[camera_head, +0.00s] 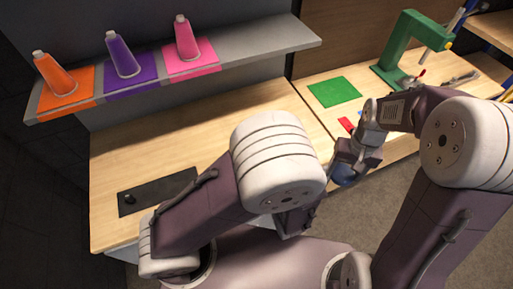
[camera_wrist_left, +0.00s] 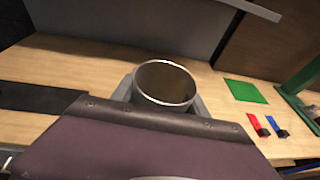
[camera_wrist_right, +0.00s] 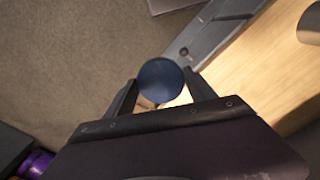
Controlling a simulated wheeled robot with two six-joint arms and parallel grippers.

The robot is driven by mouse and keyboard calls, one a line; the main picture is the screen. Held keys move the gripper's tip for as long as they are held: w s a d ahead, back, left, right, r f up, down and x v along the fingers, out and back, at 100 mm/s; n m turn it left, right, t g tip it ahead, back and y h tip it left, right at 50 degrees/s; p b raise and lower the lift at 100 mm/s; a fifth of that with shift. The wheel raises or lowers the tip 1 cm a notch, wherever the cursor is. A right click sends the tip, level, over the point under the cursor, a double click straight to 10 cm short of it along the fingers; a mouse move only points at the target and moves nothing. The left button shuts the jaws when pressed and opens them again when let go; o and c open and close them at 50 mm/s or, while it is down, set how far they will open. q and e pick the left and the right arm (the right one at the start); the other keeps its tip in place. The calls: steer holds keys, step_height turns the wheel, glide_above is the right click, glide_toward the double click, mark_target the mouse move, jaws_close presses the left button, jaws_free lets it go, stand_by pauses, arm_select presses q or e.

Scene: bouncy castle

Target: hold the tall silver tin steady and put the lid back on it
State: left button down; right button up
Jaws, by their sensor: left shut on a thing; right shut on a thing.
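The tall silver tin (camera_wrist_left: 165,98) shows in the left wrist view with its round mouth open and empty-looking. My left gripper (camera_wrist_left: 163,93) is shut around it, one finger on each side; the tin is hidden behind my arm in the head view. A round dark blue lid (camera_wrist_right: 160,81) is between the fingers of my right gripper (camera_wrist_right: 160,84), which is shut on it. In the head view the blue lid (camera_head: 343,174) hangs under my right gripper (camera_head: 352,158), past the bench's front edge, apart from the tin.
The wooden bench (camera_head: 200,130) has a dark mat (camera_head: 155,192) at left and a green mat (camera_head: 334,92) at right. A red block (camera_head: 346,124) lies near the right arm. A green press (camera_head: 407,45) stands at the back right. Coloured cones stand on the shelf (camera_head: 255,42).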

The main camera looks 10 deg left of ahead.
steer(key=s+a+r+n, duration=0.1)
steer(key=a+r+n, duration=0.2)
steer(key=a+r, duration=0.5)
steer(key=s+a+r+n, duration=0.1)
steer(key=a+r+n, duration=0.3)
steer(key=a+r, duration=0.5)
steer(key=a, duration=0.7)
steer(key=shift+s+a+n, duration=0.25)
steer(key=shift+s+n, duration=0.05)
steer(key=shift+w, duration=0.1)
steer(key=shift+f, duration=2.05)
steer(key=shift+f, duration=0.9)
